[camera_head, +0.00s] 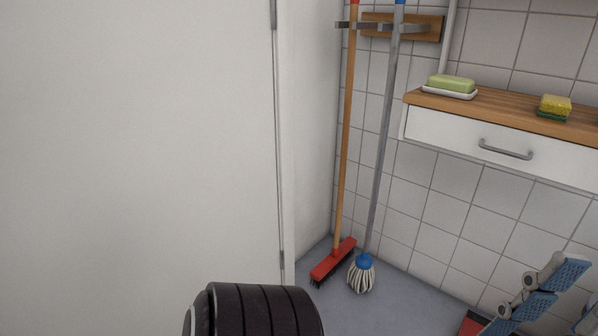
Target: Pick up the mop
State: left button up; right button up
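The mop (381,140) has a grey handle, a blue collar and a white-and-grey string head. It stands nearly upright, its handle at a wall holder (411,27) and its head on the floor in the corner. My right gripper (576,296) is partly in view at the bottom right, with blue pads on grey links. Its fingers look apart and nothing shows between them. It is to the right of the mop and clear of it. My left gripper is not in view.
A broom (346,140) with an orange-brown handle and red head stands just left of the mop. A white door (140,150) fills the left. At right, a wall drawer unit (450,132) with a wooden top holds soap (451,83) and a sponge (555,104).

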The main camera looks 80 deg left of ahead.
aim_at(361, 270)
jog(key=u, duration=1.9)
jog(key=z, duration=3.9)
jog(key=u, duration=3.9)
